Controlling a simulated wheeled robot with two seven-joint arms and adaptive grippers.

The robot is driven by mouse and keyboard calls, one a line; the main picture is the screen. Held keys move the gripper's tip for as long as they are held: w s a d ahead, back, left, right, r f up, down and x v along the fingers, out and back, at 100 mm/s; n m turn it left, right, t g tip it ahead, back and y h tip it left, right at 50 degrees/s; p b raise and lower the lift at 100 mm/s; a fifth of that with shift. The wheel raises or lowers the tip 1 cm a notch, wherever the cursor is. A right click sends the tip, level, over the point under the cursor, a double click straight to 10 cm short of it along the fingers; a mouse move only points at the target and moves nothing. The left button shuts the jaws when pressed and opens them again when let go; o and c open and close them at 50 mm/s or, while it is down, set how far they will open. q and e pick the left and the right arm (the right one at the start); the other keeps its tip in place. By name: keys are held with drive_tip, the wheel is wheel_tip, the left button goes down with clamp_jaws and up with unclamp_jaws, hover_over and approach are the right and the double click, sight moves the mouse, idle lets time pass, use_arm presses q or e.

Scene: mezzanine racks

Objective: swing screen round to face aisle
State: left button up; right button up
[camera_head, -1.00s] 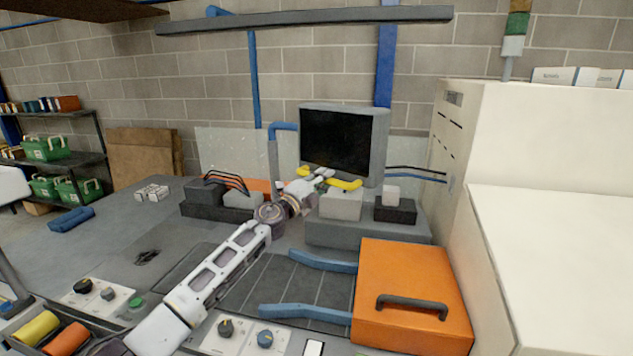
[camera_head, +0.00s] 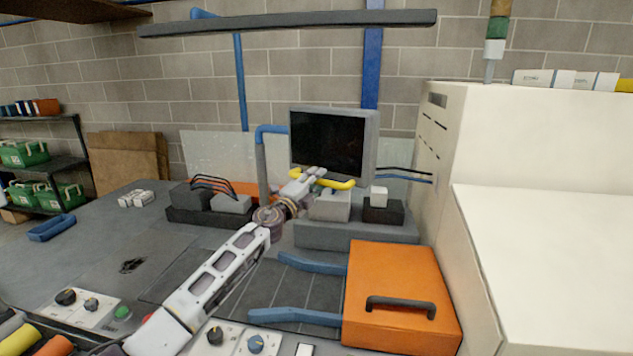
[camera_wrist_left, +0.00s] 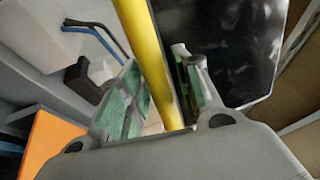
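The screen (camera_head: 330,143) is a dark panel in a grey housing, standing at the back of the bench. Its face points mostly toward me, and its grey right side shows. A yellow bar handle (camera_head: 340,184) runs along its lower edge. My left gripper (camera_head: 316,174) is at this handle, just below the screen. In the left wrist view the handle (camera_wrist_left: 146,60) passes between the fingers of my gripper (camera_wrist_left: 162,85), which look close on both sides of it. The dark screen face (camera_wrist_left: 235,45) lies beside the right finger. My right gripper is not in view.
An orange box (camera_head: 405,290) with a dark handle and blue arms stands at front right. A large white cabinet (camera_head: 540,160) bounds the right. The bench's left is mostly clear.

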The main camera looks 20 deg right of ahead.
use_arm(q)
drive_tip(key=shift+s+a, duration=0.15)
idle(0.4)
drive_tip(key=shift+v, duration=5.85)
drive_tip(key=shift+f, duration=0.15)
